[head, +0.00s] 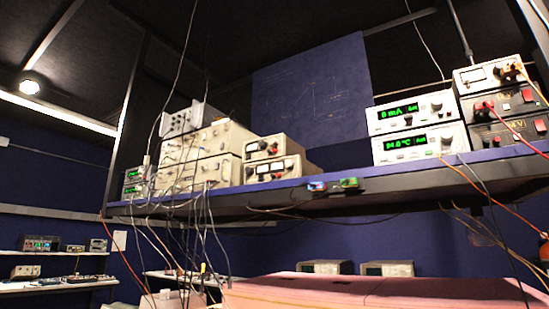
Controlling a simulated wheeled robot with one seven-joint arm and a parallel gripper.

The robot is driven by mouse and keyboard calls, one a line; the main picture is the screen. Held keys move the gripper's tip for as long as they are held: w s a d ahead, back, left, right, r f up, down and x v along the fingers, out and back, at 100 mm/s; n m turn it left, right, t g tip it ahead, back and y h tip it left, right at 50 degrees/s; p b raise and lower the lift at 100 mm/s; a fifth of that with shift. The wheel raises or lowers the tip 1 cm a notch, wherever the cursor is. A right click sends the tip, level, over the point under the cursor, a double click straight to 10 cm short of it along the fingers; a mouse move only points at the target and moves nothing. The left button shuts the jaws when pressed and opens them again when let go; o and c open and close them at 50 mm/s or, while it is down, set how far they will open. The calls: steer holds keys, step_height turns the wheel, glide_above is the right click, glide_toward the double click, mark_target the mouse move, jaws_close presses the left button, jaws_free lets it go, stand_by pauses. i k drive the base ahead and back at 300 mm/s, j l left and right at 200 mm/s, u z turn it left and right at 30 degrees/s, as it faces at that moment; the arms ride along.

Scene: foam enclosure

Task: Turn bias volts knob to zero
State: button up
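No label reading bias volts can be made out, so I cannot tell which knob it is. On the raised shelf (390,181), an upper display unit (387,122) seems to read "8 mA" and has a dark knob (436,106). The unit under it (387,152) reads about "94.0 °C" and has a knob (446,140). At far right stand a meter unit (480,77) and dark units with red switches (509,133). Left of centre are two beige meter units (270,158) with small knobs. My gripper is not in view.
Larger beige instruments (199,160) with many cables stand on the shelf's left. Cables hang below it, some orange at right (512,212). A pink foam-like block (340,291) fills the lower centre and right. A side bench (45,286) with small devices stands at far left.

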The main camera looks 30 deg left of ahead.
mark_target(263, 144)
steer(key=u, duration=1.3)
steer(key=i+j, duration=0.2)
